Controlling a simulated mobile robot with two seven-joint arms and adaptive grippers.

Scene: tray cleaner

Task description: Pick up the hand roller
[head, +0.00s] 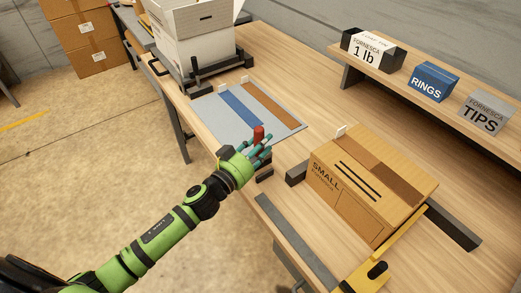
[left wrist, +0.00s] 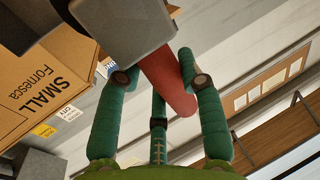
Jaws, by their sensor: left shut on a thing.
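My left gripper (head: 261,152) is at the table's near edge, its teal fingers closed around the hand roller. The roller's red handle (head: 259,134) stands up above the fingers in the head view. In the left wrist view, the red handle (left wrist: 172,86) lies between the fingers (left wrist: 160,82), and a grey block-like part (left wrist: 118,28) adjoins it. The fingers and palm hide much of the roller in the head view. My right gripper does not show.
A grey mat (head: 278,137) with blue and brown strips lies just beyond the gripper. A cardboard box marked SMALL (head: 335,194) stands to the right. A white open box (head: 190,45) is at the back left. A shelf (head: 392,82) holds labelled boxes.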

